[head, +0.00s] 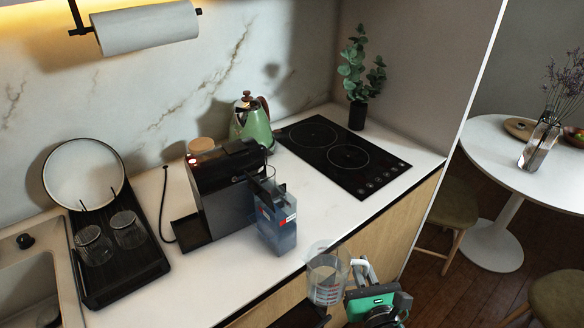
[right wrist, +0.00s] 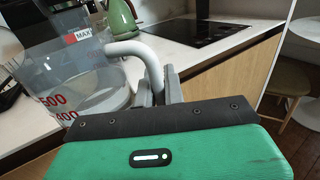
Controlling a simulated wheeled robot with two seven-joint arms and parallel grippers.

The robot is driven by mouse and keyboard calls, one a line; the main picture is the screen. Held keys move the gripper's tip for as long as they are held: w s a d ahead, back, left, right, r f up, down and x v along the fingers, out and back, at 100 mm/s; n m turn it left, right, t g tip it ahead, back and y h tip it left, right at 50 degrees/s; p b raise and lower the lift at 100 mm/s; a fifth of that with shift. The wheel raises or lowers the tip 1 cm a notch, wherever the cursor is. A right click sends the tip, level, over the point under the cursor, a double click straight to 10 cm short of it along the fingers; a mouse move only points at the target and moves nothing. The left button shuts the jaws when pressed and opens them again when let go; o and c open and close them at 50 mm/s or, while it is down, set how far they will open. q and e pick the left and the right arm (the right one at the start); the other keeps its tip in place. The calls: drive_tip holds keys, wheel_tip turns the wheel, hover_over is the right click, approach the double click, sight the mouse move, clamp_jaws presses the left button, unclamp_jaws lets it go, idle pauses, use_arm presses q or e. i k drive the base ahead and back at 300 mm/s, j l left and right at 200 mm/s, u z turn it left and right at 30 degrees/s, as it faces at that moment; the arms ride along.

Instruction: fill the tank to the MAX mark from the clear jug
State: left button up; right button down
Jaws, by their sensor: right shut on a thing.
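The clear jug (head: 326,276) with red measuring marks is held beyond the counter's front edge, roughly upright. My right gripper (head: 364,274) is shut on its pale handle (right wrist: 128,49). The jug (right wrist: 70,85) fills the left of the right wrist view, with 500 and 400 marks; its water level is unclear. The clear, bluish tank (head: 277,232) stands upright on the counter before the coffee machine, apart from the jug. Its red and white MAX label (right wrist: 84,36) shows behind the jug in the right wrist view. The tank's exact water level is unclear. My left gripper is not seen.
The black coffee machine (head: 225,190) stands behind the tank. A green kettle (head: 250,122) and black hob (head: 345,152) are farther back. A black tray (head: 125,275) with two glasses lies left. Counter (head: 345,198) right of the tank is clear.

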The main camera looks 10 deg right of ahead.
sight(279, 230)
drive_tip(key=i+l, duration=0.1)
drive_tip(key=l, duration=0.3)
drive_tip(key=i+l, duration=0.15)
drive_tip(key=l, duration=0.25)
drive_tip(key=i+l, duration=0.1)
drive_tip(key=l, duration=0.3)
drive_tip(key=i+l+u, duration=0.1)
drive_tip(key=l, duration=0.4)
drive_tip(key=i+l+u, duration=0.1)
drive_tip(key=l, duration=0.45)
drive_tip(key=u, duration=1.25)
